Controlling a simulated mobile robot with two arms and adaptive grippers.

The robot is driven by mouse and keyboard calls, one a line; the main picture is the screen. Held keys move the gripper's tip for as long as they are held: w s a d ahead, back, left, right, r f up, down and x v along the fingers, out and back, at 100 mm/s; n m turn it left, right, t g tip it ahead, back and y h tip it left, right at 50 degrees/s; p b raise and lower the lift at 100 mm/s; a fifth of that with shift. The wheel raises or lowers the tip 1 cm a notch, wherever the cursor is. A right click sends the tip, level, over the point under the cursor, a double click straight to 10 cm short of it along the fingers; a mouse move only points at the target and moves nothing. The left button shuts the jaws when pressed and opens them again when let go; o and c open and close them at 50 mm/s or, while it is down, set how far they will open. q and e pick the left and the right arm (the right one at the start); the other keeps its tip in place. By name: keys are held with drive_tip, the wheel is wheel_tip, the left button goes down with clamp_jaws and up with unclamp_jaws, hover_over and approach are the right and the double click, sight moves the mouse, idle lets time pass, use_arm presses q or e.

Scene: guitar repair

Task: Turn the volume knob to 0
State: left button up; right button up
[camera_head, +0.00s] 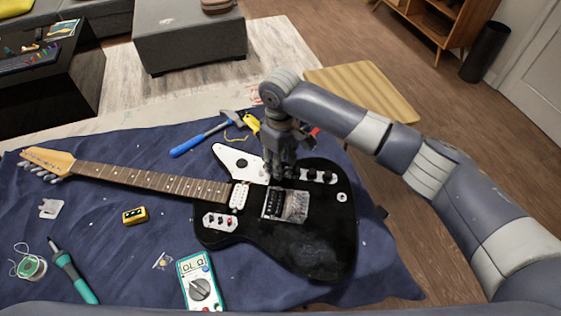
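A black electric guitar (330,245) lies on a dark blue cloth, its neck pointing left. Its control plate (320,175) is at the body's upper right edge and carries small dark knobs (311,173). I cannot tell which one is the volume knob or where it is set. My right gripper (281,172) points down over the guitar body, just left of the visible knobs. It hides the left end of the control plate. I cannot tell whether its fingers touch a knob or how far apart they are. My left gripper is not in view.
A blue-handled hammer (188,147) lies behind the guitar. In front are a teal multimeter (200,287), a yellow box (134,215), a soldering iron (70,272) and a solder spool (31,266). A wooden stool (365,88) stands behind my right arm.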

drive_tip(key=shift+f, duration=0.5)
drive_tip(key=shift+c, duration=0.3)
clamp_jaws()
drive_tip(key=shift+r, duration=0.1)
